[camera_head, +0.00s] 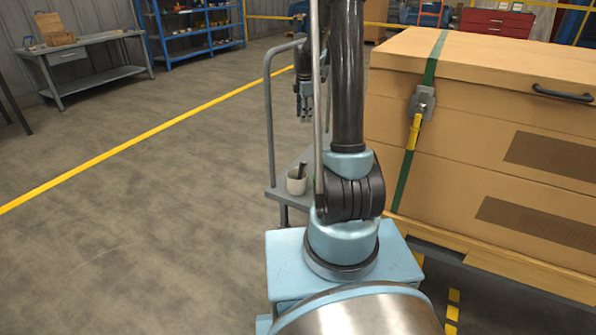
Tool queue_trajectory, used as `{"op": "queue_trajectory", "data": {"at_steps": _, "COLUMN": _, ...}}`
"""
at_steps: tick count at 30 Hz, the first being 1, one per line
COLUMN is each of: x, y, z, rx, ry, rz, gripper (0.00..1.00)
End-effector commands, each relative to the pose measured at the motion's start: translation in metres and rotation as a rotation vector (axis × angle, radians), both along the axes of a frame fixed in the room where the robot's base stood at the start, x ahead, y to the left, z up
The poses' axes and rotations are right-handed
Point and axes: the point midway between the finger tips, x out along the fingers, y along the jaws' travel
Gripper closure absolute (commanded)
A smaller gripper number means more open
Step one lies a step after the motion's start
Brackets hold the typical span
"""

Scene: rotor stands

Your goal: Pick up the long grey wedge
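I cannot make out a long grey wedge in this view. My gripper (304,112) is dark and points down in the upper middle, partly behind a thin upright rod. It hangs near a grey cart (279,191) with a tubular handle. It is too small here to tell whether its fingers are open or shut, or whether they hold anything. My arm hides much of the cart's top.
A white cup (296,183) with a dark item in it stands on the cart. A large strapped crate (470,130) fills the right side. A grey workbench (100,72) and blue shelves (192,52) stand at the back left. The floor at left is clear.

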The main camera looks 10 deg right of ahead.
Motion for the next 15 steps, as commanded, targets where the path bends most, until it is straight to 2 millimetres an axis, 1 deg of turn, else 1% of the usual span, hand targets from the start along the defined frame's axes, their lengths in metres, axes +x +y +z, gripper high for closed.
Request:
{"op": "queue_trajectory", "data": {"at_steps": 1, "x": 0.013, "y": 0.0, "z": -0.011, "rx": -0.002, "ry": 0.004, "rz": 0.041, "gripper": 0.6}}
{"op": "queue_trajectory", "data": {"at_steps": 6, "x": 0.05, "y": 0.001, "z": -0.048, "rx": -0.009, "ry": 0.018, "rz": 0.199, "gripper": 0.6}}
{"op": "queue_trajectory", "data": {"at_steps": 8, "x": 0.062, "y": 0.002, "z": -0.063, "rx": -0.01, "ry": 0.023, "rz": 0.255, "gripper": 0.6}}
{"op": "queue_trajectory", "data": {"at_steps": 12, "x": 0.089, "y": 0.003, "z": -0.099, "rx": -0.013, "ry": 0.033, "rz": 0.384, "gripper": 0.6}}
{"op": "queue_trajectory", "data": {"at_steps": 15, "x": 0.103, "y": 0.003, "z": -0.123, "rx": -0.014, "ry": 0.041, "rz": 0.466, "gripper": 0.6}}
